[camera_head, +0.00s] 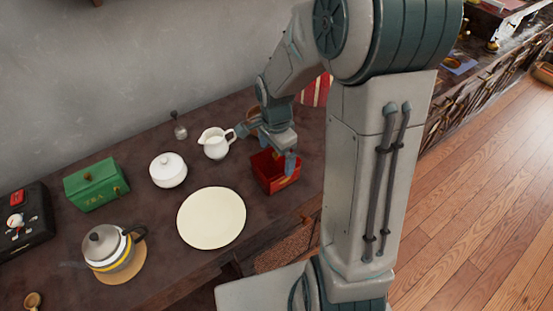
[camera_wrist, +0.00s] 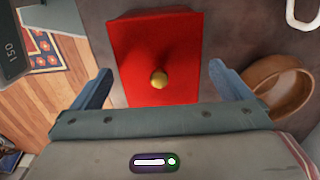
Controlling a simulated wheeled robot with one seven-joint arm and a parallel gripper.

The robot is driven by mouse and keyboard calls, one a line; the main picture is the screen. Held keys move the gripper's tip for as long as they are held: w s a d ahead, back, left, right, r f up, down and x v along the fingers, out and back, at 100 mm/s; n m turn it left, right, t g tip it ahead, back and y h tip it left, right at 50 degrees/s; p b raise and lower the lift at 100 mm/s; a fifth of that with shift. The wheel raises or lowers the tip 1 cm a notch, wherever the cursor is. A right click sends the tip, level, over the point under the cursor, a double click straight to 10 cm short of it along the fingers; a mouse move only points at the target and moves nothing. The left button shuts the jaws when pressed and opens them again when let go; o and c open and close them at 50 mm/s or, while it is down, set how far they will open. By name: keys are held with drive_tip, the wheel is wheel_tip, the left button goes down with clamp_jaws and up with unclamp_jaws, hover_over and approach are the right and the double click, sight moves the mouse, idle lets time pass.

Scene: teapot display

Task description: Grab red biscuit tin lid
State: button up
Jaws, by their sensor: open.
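The red biscuit tin (camera_head: 277,185) stands on the dark counter in the head view, right of the cream plate. In the wrist view its red lid (camera_wrist: 158,40) fills the upper middle, with a round gold knob (camera_wrist: 158,78) on it. My gripper (camera_head: 268,150) is over the tin, pointing down. In the wrist view my gripper (camera_wrist: 161,70) is open and empty, one finger on each side of the lid, with the knob between them. I cannot tell the exact height of the fingers above the lid. My gripper hides part of the tin in the head view.
A cream plate (camera_head: 211,218), white sugar bowl (camera_head: 168,171), white jug (camera_head: 215,144), green tea tin (camera_head: 96,185) and striped teapot (camera_head: 112,250) stand to the left. A brown round object (camera_wrist: 279,88) is close to the right finger in the wrist view.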

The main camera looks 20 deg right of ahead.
drive_tip(key=shift+f, duration=0.35)
drive_tip(key=c, duration=0.9)
drive_tip(key=shift+o, duration=0.2)
drive_tip(key=shift+r, duration=0.1)
